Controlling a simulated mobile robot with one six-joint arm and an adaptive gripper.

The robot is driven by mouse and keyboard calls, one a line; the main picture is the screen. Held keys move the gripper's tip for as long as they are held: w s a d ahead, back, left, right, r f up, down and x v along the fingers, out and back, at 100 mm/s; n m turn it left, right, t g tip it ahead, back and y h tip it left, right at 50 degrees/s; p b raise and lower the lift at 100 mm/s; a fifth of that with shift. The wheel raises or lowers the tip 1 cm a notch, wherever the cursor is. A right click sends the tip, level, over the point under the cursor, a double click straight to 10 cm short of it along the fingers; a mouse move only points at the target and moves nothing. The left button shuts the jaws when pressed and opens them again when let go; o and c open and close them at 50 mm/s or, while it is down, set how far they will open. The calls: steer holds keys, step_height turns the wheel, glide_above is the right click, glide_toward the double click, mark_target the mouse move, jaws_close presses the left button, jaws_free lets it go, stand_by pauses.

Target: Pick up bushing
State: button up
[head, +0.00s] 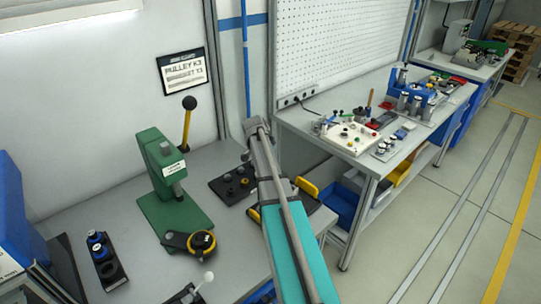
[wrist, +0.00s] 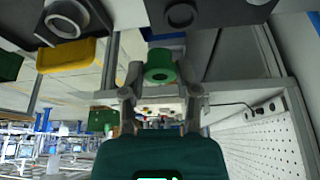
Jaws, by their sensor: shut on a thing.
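A green flanged bushing (wrist: 160,66) with a hole through its middle is in the wrist view. It sits between the fingertips of my gripper (wrist: 161,78), which is shut on it from both sides. The bushing appears held clear of any surface. In the head view my arm crosses the middle of the picture, and I cannot make out the gripper or the bushing there.
A green press (head: 165,185) with a tall yellow lever stands on the near bench. A dark tray with small black parts (head: 228,190) lies beside my arm. A black fixture with a yellow ring (head: 201,242) is in front. Another bench (head: 330,150) holds several parts.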

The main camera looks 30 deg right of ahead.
steer(key=s+a+r+p, duration=0.5)
steer(key=s+r, duration=0.1)
steer(key=s, duration=0.3)
steer(key=shift+s+r+p, duration=0.25)
steer(key=shift+s+p, duration=0.05)
steer(key=shift+s, duration=0.1)
steer(key=shift+s, duration=0.15)
stand_by(0.5)
